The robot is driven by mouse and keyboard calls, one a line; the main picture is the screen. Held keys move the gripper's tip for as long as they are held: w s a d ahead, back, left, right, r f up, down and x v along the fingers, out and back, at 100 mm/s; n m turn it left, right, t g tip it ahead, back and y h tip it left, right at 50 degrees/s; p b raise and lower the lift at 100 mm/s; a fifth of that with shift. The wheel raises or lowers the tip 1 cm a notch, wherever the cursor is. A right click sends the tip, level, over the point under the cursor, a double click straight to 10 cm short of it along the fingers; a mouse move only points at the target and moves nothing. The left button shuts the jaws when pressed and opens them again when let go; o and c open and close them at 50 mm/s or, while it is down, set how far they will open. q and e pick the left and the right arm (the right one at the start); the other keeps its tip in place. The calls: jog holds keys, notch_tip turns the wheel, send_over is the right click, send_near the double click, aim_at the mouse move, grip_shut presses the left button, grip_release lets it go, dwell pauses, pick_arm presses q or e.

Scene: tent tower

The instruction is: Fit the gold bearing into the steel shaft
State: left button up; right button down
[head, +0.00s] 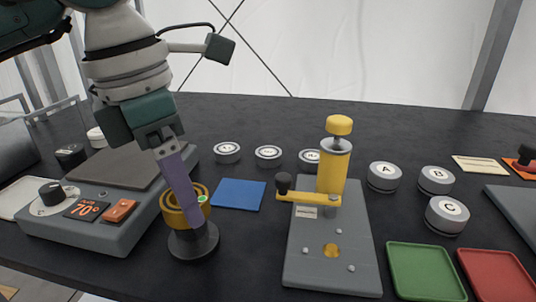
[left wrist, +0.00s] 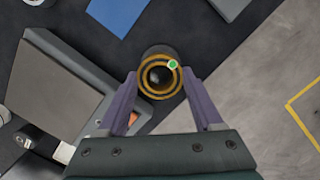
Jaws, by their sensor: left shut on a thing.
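The gold bearing (head: 171,208) is a ring with a green dot on its rim. My left gripper (head: 190,212) is shut on it, one purple finger on each side in the left wrist view (left wrist: 160,88). The bearing (left wrist: 147,86) is at the top of a dark round-based stand (head: 194,243); I cannot tell whether it rests on it. I cannot tell which part is the steel shaft. My right gripper is not in view.
A heater (head: 100,233) showing 70° stands left of the stand. A blue mat (head: 239,194) lies behind and right of it. Green (head: 426,272) and red (head: 497,277) trays lie right.

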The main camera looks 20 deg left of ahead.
aim_at(169, 202)
pick_arm(q)
jog(key=shift+f+b, duration=0.4)
jog(key=shift+f, duration=0.05)
jog(key=o, duration=1.4)
jog(key=r, duration=0.3)
jog(key=s+r, duration=0.1)
jog(key=r, duration=0.5)
jog(key=shift+s+a+r+p, duration=0.15)
jog(key=shift+a+r+p, duration=0.2)
jog(key=shift+a+r, duration=0.05)
